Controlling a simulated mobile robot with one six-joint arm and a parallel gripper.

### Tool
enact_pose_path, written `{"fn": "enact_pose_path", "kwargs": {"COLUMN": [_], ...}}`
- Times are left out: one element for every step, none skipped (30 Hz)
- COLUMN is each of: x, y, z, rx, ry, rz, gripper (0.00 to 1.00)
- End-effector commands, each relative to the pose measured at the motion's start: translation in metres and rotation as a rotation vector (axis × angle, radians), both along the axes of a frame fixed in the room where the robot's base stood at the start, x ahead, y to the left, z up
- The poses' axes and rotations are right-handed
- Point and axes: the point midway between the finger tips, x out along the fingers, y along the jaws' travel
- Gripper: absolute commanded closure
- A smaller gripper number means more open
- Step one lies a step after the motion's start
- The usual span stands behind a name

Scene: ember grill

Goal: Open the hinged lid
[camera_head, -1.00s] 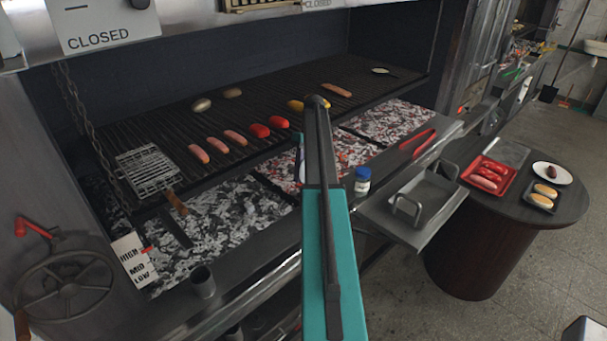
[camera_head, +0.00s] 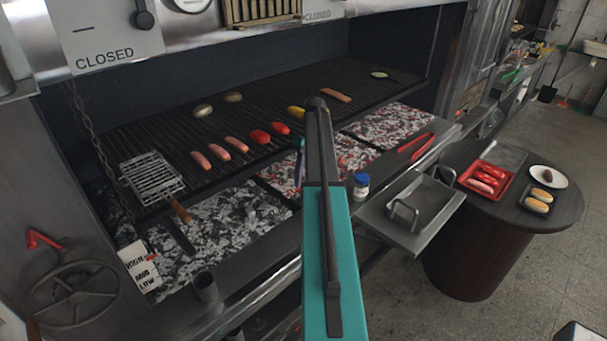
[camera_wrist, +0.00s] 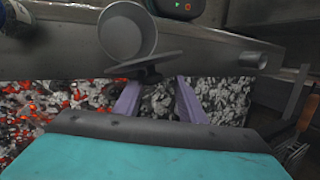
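A hinged wire basket (camera_head: 152,175) with a wooden handle lies flat on the left front of the grill grate; I cannot tell whether it carries the lid meant. No other hinged lid is clear in the head view. My teal arm stands mid-picture there and hides most of my gripper; one purple finger shows beside it. In the wrist view, my gripper (camera_wrist: 158,98) has its two purple fingers apart over the coals. A dark, flat metal piece (camera_wrist: 160,63) lies just beyond the fingertips, below a round metal cup (camera_wrist: 126,32). I cannot tell whether the fingers touch it.
Sausages and vegetables lie on the grate (camera_head: 285,95) above glowing coals. A blue-capped jar (camera_head: 362,185), red tongs (camera_head: 415,143) and a metal tray (camera_head: 432,205) are along the front. A round table (camera_head: 555,212) with food stands right. A handwheel (camera_head: 75,295) is at left.

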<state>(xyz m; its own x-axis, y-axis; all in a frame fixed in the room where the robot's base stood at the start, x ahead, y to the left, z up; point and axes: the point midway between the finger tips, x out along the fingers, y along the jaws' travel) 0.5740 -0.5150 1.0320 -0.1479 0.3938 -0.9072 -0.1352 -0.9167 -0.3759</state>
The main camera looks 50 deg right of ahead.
Motion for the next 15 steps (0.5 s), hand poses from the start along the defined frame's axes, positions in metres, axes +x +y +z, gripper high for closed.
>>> {"fn": "enact_pose_path", "kwargs": {"x": [-0.006,-0.008,-0.010,-0.012,-0.014,-0.017,-0.019,-0.021,-0.023,-0.025,-0.027,-0.030,-0.032,-0.034,-0.036], "y": [0.005,0.006,0.009,0.010,0.012,0.015,0.016,0.018,0.021,0.022,0.024,0.026,0.028,0.030,0.032], "z": [0.001,0.002,0.002,0.002,0.002,0.003,0.003,0.003,0.004,0.004,0.004,0.004,0.005,0.005,0.005], "rx": [0.000,0.000,0.000,0.000,0.000,0.000,0.000,0.000,0.000,0.000,0.000,0.000,0.000,0.000,0.000], "ry": [0.001,0.001,0.001,0.001,0.001,0.001,0.001,0.001,0.001,0.001,0.001,0.001,0.001,0.001,0.001], "rz": [-0.001,-0.001,-0.001,-0.001,-0.001,-0.001,-0.001,-0.001,-0.001,-0.001,-0.001,-0.001,-0.001,-0.001,-0.001], "gripper": [0.63,0.63,0.63,0.63,0.63,0.63,0.63,0.63,0.63,0.63,0.63,0.63,0.63,0.63,0.63]}}
